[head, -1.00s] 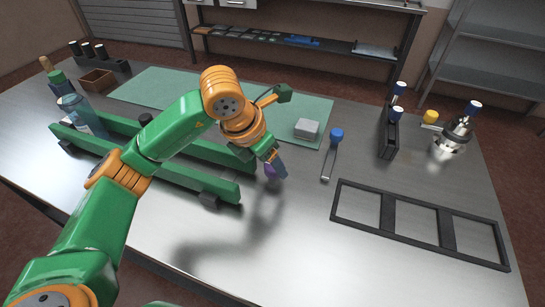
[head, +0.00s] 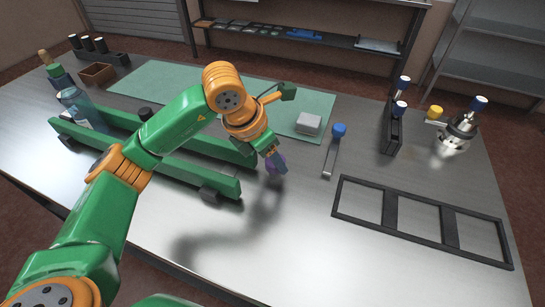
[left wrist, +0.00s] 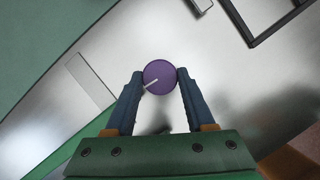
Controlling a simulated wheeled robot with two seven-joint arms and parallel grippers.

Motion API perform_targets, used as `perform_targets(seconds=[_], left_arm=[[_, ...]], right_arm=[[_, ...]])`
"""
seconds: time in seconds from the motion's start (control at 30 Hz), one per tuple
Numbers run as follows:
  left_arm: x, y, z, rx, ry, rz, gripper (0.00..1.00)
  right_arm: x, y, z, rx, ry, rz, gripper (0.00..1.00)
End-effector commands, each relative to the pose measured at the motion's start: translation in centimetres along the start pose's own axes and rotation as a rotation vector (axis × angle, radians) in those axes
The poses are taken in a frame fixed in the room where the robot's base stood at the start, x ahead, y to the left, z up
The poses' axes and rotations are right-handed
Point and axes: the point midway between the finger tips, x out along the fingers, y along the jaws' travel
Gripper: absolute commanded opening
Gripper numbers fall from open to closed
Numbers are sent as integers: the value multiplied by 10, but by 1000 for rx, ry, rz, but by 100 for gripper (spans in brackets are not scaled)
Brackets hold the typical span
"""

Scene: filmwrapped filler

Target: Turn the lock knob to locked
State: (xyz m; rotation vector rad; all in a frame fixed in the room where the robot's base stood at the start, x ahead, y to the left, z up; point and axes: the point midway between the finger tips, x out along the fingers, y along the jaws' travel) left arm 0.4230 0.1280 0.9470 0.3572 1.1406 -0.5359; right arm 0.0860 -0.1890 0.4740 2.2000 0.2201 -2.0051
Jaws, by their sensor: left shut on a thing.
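The purple round knob (left wrist: 158,77) has a white pointer line running from its middle to the lower left in the left wrist view. My left gripper (left wrist: 159,80) is shut on it, one blue finger on each side. In the head view the purple knob (head: 277,164) shows partly behind the fingers of my left gripper (head: 275,163), near the right end of the green rails. What the knob is mounted on and any lock marks cannot be made out. My right gripper is not in view.
Green rails (head: 190,178) lie left of the gripper. A grey block (head: 309,123), a blue-topped tool (head: 335,150) and a black three-window frame (head: 420,219) lie to the right. The metal table in front of the knob is clear.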

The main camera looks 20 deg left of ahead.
Motion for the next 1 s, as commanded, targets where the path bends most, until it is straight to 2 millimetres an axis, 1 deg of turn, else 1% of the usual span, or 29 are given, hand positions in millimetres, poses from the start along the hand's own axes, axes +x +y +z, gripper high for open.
perform_targets(seconds=[0.2,0.43,0.67,1.0], left_arm=[[1,2,0,156,-4,-65,0],[0,3,1,358,-3,-149,0],[-2,4,3,559,-3,-233,0],[-2,6,5,858,-4,-356,0]], right_arm=[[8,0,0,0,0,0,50],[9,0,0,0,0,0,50],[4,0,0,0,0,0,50],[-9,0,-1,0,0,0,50]])
